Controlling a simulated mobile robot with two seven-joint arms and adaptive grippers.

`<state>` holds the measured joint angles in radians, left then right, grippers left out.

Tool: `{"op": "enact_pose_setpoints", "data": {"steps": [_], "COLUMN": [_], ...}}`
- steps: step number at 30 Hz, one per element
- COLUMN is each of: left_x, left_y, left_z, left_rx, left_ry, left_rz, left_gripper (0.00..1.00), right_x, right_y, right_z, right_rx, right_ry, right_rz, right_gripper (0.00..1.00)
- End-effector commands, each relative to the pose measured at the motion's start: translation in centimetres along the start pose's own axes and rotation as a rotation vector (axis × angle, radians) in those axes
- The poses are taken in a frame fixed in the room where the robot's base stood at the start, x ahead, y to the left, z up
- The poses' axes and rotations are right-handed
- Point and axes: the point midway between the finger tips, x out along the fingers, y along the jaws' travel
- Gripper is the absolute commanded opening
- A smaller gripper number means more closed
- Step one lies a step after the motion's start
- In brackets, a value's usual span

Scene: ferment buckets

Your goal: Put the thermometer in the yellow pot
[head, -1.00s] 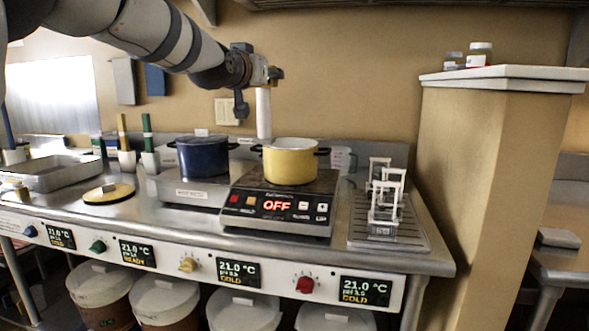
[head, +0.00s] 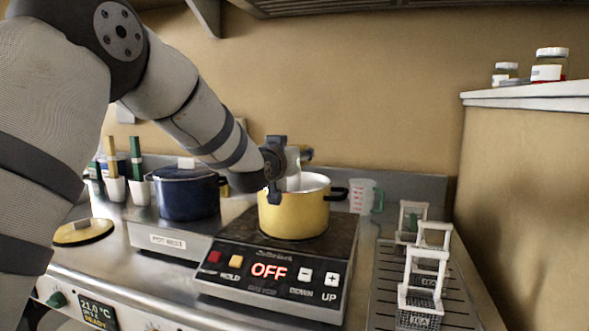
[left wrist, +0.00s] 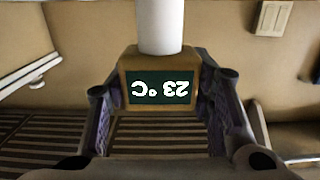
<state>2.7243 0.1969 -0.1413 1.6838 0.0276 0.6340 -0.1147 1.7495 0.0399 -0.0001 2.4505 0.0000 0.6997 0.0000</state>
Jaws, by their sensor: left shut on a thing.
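The yellow pot (head: 290,216) stands upright and uncovered on a black hob whose display reads OFF. My left gripper (head: 290,163) is just above the pot's rim, shut on the thermometer (head: 293,182). The thermometer's white stem points down at the pot's opening, and its lower end is hidden. In the left wrist view the thermometer's tan head (left wrist: 160,67) shows a display reading 23 °C, upside down, between the two fingers of the left gripper (left wrist: 155,98). My right gripper is not in view.
A lidded blue pot (head: 187,195) stands left of the yellow pot. A yellow lid (head: 85,232) lies on the counter at the left. A measuring jug (head: 366,197) is behind right.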

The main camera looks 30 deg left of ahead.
Motion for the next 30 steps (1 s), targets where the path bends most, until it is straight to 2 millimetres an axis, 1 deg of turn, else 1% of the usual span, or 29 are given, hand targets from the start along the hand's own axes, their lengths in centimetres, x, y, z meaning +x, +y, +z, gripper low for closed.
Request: {"op": "enact_pose_setpoints", "data": {"steps": [1, 3, 12, 13, 15, 25, 28, 30], "left_x": [0.0, 0.1, 0.1, 0.1, 0.1, 0.1, -1.0, -2.4], "left_y": [0.0, 0.0, 0.0, 0.0, 0.0, 0.0, 0.0, 0.0], "left_z": [0.8, 1.5, 1.8, 1.9, 1.9, 1.8, 1.8, 1.8], "left_rx": [-0.001, -0.001, 0.000, 0.000, 0.000, 0.000, 0.000, 0.000], "left_ry": [0.000, 0.003, 0.003, 0.001, 0.001, 0.001, 0.000, -0.001], "left_rz": [0.000, 0.001, 0.001, 0.001, 0.001, 0.001, 0.001, 0.001], "left_gripper": [0.00, 0.00, 0.00, 0.52, 0.67, 0.67, 0.67, 0.67], "right_x": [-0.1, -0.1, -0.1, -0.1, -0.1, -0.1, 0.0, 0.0], "right_y": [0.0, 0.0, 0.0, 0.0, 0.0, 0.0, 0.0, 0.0], "right_z": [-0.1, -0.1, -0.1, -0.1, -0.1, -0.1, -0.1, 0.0], "right_rx": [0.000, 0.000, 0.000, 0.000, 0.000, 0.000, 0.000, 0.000], "right_ry": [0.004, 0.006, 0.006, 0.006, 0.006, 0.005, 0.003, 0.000], "right_rz": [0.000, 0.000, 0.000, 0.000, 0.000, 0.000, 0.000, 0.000], "right_gripper": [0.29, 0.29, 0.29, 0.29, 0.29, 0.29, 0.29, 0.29]}}
